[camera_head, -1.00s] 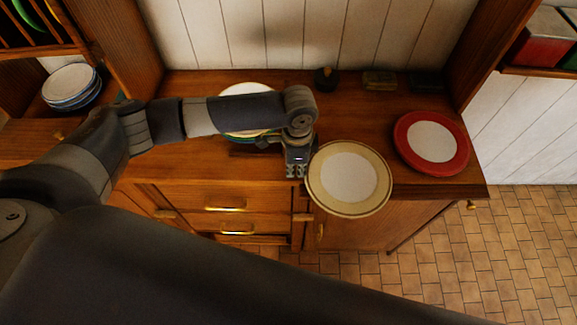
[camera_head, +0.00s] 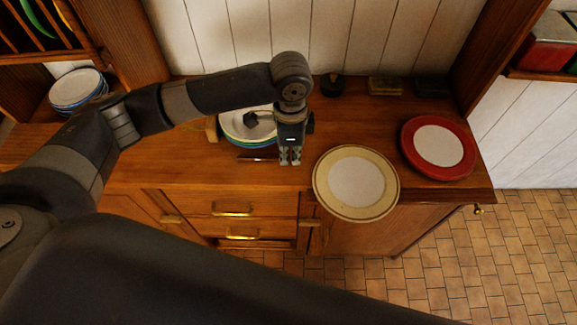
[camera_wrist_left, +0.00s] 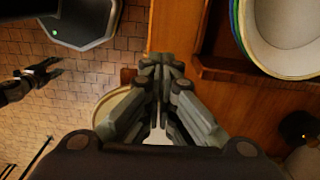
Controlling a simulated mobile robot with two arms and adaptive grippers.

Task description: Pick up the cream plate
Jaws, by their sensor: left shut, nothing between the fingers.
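The cream plate (camera_head: 355,183) has a tan rim and a pale centre. It lies at the front of the wooden counter, with its near part sticking out past the front edge. My left gripper (camera_head: 290,160) points down just left of the plate, apart from it in the picture. Its fingers are shut and empty. In the left wrist view the shut fingers (camera_wrist_left: 160,90) hide much of the cream plate (camera_wrist_left: 106,106). My right gripper (camera_wrist_left: 52,70) shows small at the left of the wrist view, its fingers apart; it is not in the head view.
A red-rimmed plate (camera_head: 438,147) lies to the right of the cream plate. A stack of plates (camera_head: 243,128) stands behind my left gripper, partly hidden. Small dark items (camera_head: 385,86) line the back wall. Tiled floor (camera_head: 490,240) is clear at right.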

